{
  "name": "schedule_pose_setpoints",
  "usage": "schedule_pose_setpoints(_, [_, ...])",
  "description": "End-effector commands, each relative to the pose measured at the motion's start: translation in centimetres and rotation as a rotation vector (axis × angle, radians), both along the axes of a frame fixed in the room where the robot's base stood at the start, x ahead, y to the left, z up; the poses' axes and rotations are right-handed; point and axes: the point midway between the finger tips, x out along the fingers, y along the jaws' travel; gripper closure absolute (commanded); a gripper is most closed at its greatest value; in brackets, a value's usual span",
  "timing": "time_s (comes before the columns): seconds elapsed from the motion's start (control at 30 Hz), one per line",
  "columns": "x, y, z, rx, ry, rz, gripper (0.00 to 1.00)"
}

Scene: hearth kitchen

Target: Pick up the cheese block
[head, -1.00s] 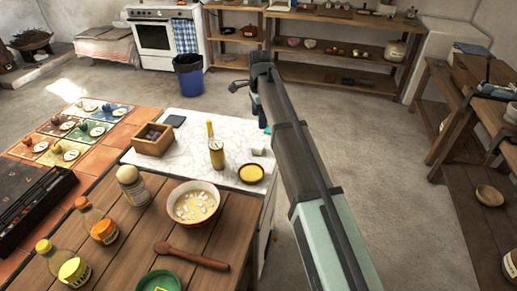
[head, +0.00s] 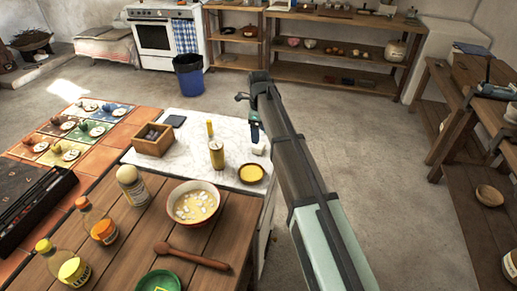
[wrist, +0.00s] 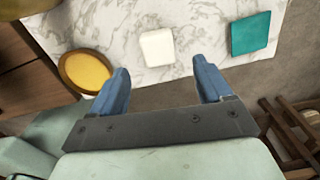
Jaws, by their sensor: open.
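A white block, which looks like the cheese block (wrist: 157,48), lies on the white marble top (wrist: 120,20) in the wrist view. In the head view the white block (head: 258,149) is small and sits near the right edge of the marble. My gripper (wrist: 160,72) is open and empty, its two blue fingers apart. In the wrist view the block lies just beyond the gap between the fingertips, apart from them. In the head view my gripper (head: 255,132) hangs just behind the block, partly covered by my arm.
A teal block (wrist: 250,34) lies right of the white one in the wrist view. A round yellow dish (head: 252,173) is close in front. A tall yellow grinder (head: 216,154) and a wooden box (head: 153,139) stand left. The marble's right edge drops to the floor.

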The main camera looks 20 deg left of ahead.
Motion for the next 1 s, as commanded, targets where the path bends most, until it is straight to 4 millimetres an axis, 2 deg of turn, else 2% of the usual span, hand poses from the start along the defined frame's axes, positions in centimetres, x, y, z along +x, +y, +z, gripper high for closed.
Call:
schedule_pose_setpoints(0.1, [0.0, 0.0, -1.3, 0.0, 0.0, 0.001, 0.21])
schedule_pose_setpoints(0.47, [-0.1, 0.1, -3.0, 0.0, 0.0, 0.001, 0.21])
schedule_pose_setpoints(0.8, [-0.3, 0.2, -7.0, 0.0, 0.0, 0.002, 0.21])
schedule_pose_setpoints(1.0, [-0.2, 0.2, -7.2, 0.001, -0.001, 0.002, 0.21])
